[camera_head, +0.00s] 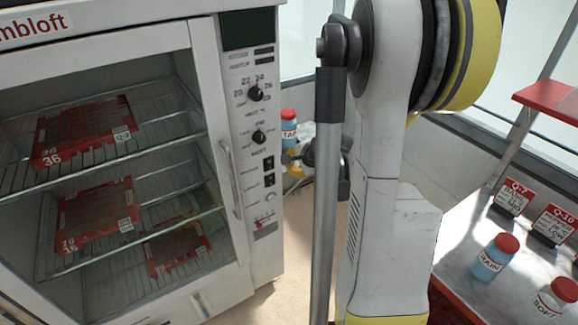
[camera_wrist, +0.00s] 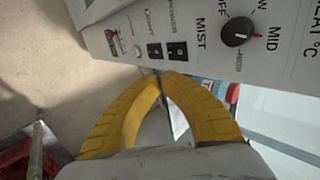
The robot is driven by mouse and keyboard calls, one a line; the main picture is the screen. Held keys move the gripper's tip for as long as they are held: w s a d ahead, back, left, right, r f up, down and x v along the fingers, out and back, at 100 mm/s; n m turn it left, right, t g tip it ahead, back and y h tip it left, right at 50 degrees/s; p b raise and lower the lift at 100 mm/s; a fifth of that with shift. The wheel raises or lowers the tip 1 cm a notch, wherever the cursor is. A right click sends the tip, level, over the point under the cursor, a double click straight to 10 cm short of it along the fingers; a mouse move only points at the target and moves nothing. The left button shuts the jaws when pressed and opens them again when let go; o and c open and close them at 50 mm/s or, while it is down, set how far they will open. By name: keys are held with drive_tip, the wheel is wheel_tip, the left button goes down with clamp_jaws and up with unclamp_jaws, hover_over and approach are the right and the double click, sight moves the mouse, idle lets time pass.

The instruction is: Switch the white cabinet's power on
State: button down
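The white cabinet (camera_head: 215,110) stands at the left, with a control panel (camera_head: 262,205) down its right front edge. Two small black rocker switches show on the panel: an upper one (camera_head: 268,163) and a lower one (camera_head: 269,180). The panel display (camera_head: 248,30) is dark.
Two knobs (camera_head: 256,93) (camera_head: 259,137) sit above the switches, and a door handle (camera_head: 230,178) stands out to their left. Red trays (camera_head: 85,130) lie on racks inside. A blue bottle (camera_head: 289,128) stands behind. A bench (camera_head: 460,245) with bottles and cards is at right.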

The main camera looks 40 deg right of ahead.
sight(269, 164)
drive_tip(key=shift+f, duration=0.1)
drive_tip(key=f+m+b, duration=0.1)
drive_tip(key=m, duration=0.5)
drive_tip(key=s+a+f+m+t+b, duration=0.1)
drive_tip(key=m, duration=0.5)
drive_tip(key=a+f+m+t+b, duration=0.1)
drive_tip(key=m+b, duration=0.1)
drive_tip(key=m, duration=0.4)
drive_tip(key=shift+s, duration=0.25)
drive_tip(key=b+x, duration=0.1)
drive_tip(key=x, duration=0.3)
drive_tip(key=b+x, duration=0.2)
drive_tip(key=x, duration=0.2)
drive_tip(key=r+b+x, duration=0.1)
drive_tip(key=x, duration=0.4)
drive_tip(key=shift+w+d+r+b, duration=0.15)
drive_tip(key=shift+w+d+b, duration=0.2)
drive_tip(key=shift+w+d, duration=0.1)
drive_tip(key=shift+w, duration=0.4)
